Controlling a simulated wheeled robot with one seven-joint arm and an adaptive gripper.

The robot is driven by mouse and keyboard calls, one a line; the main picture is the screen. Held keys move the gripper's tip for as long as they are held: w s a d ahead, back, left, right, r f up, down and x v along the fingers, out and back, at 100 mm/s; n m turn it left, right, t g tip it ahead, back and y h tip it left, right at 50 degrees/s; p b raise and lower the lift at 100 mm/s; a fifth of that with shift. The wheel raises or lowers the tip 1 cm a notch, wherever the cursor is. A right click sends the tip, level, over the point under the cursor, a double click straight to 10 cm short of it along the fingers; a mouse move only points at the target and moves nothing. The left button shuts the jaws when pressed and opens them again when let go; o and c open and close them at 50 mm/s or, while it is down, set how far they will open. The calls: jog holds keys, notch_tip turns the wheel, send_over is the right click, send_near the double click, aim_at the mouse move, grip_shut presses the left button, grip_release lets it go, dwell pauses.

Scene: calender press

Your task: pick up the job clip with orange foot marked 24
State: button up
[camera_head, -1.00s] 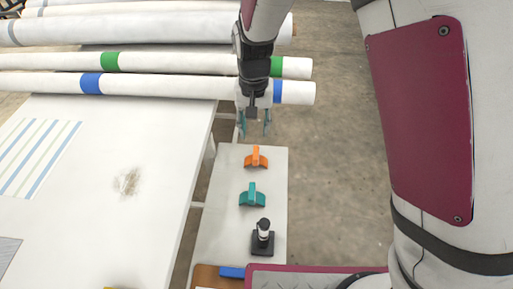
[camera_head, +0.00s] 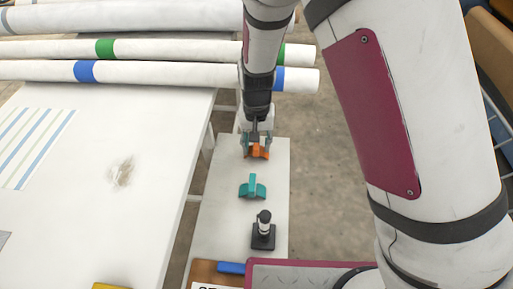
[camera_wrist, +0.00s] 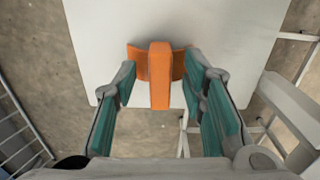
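The job clip with the orange foot (camera_head: 259,153) stands on the narrow white side table (camera_head: 222,218), near its far end. In the wrist view the orange clip (camera_wrist: 160,75) has an upright middle fin and a wider curved foot. No number can be read on it. My gripper (camera_head: 257,145) is at the orange clip in the head view and partly covers it. In the wrist view my gripper (camera_wrist: 165,95) is open, with a teal-padded finger on each side of the fin and gaps between pads and fin.
A teal clip (camera_head: 252,187) and a black stand with a white-banded top (camera_head: 264,231) are nearer on the same table. A blue block (camera_head: 231,268) lies at its near end. White rolls with coloured bands (camera_head: 150,72) lie beyond the large white table (camera_head: 100,220).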

grip_shut()
jog(key=shift+r, duration=0.15)
